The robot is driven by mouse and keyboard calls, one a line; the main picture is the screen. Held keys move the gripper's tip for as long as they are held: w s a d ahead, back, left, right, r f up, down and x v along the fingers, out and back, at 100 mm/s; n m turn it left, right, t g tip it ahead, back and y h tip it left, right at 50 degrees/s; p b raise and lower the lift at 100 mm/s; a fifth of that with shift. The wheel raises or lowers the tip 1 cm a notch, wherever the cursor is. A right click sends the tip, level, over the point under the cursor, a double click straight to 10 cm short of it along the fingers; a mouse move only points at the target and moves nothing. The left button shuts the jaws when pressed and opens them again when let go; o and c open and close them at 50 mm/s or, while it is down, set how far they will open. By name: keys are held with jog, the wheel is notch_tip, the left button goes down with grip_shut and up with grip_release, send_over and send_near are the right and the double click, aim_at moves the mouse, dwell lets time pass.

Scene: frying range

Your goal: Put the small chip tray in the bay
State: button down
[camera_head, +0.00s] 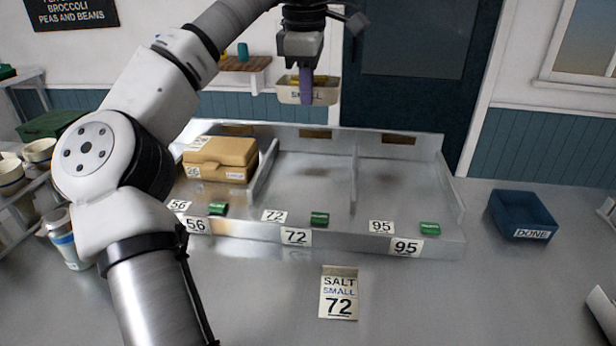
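The small chip tray (286,93), cream-coloured and marked SMALL, is in the air above the back of the metal rack. My gripper (306,88) points down with a purple finger over the tray's near wall. It appears shut on that wall; the other finger is hidden. The tray looks about level, with yellowish contents at its top. The rack has three bays labelled 56, 72 and 95. The middle bay (312,182), 72, is empty. A card (339,293) in front reads SALT SMALL 72.
Closed tan boxes (220,158) fill the back of the 56 bay. The 95 bay (395,188) is empty. Dividers separate the bays, and green blocks (319,219) sit along the front. A blue DONE bin (522,214) stands right. Cups (40,150) stand left.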

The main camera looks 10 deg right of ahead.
aim_at(308, 187)
notch_tip(308, 187, down, 18)
jog(key=shift+r+p, duration=0.1)
jog(key=shift+p, duration=0.4)
jog(key=shift+f, duration=0.2)
jog(key=c, duration=1.7)
grip_release()
jog(key=shift+r, duration=0.15)
jog(key=r, duration=0.4)
jog(key=s+r, duration=0.1)
jog(key=r, duration=0.3)
jog(key=r+b, duration=0.1)
jog(key=r, duration=0.3)
jog(key=shift+s+a, duration=0.25)
jog(key=shift+a, duration=0.1)
jog(key=shift+s+f, duration=0.1)
